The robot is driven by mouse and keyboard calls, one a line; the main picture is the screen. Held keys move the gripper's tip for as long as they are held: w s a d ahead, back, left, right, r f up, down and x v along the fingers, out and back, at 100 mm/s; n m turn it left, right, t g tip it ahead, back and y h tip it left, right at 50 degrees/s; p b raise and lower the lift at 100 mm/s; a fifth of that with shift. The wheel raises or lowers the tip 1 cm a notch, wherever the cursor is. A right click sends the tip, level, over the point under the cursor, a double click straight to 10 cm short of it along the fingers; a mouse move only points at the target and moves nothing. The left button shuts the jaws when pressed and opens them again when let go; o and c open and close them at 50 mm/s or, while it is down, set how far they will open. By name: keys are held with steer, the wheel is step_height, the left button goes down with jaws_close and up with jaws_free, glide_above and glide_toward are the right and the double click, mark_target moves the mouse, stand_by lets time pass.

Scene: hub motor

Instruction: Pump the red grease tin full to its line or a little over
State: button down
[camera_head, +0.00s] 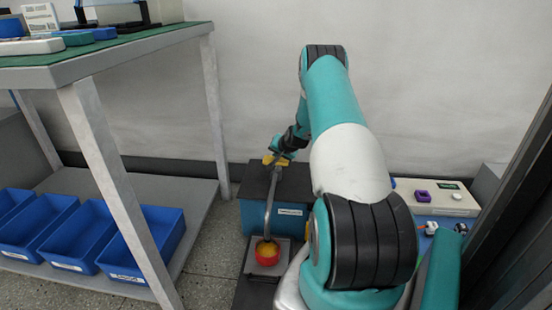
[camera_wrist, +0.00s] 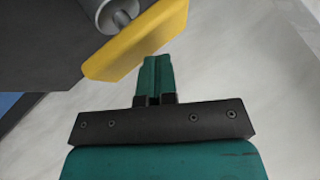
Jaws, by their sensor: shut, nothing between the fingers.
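The red grease tin (camera_head: 268,260) stands on a dark plate in the head view, under the lower end of a grey curved spout (camera_head: 273,200). Its top looks yellow-orange; its fill line is too small to make out. The spout rises beside a blue box with a dark top (camera_head: 258,217). A yellow pump head (camera_head: 268,160) is above that box. My gripper (camera_head: 281,153) is shut and empty beside the pump head. In the wrist view, the shut fingers (camera_wrist: 157,70) are close to the yellow pump head's edge (camera_wrist: 135,45); I cannot tell whether they touch.
A green-topped bench (camera_head: 150,40) stands at the left, with several blue bins (camera_head: 70,235) on its lower shelf. A pale box with a purple part (camera_head: 422,196) is at the right, near a dark frame (camera_head: 515,220). The wall is close behind.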

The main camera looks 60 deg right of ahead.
steer(key=shift+f+b, duration=0.45)
steer(key=shift+f, duration=0.55)
stand_by(0.4)
stand_by(0.4)
steer(key=shift+r+p, duration=1.65)
steer(key=shift+r, duration=0.4)
step_height(320, 180, up, 5)
steer(key=p, duration=0.3)
steer(key=shift+p, duration=0.4)
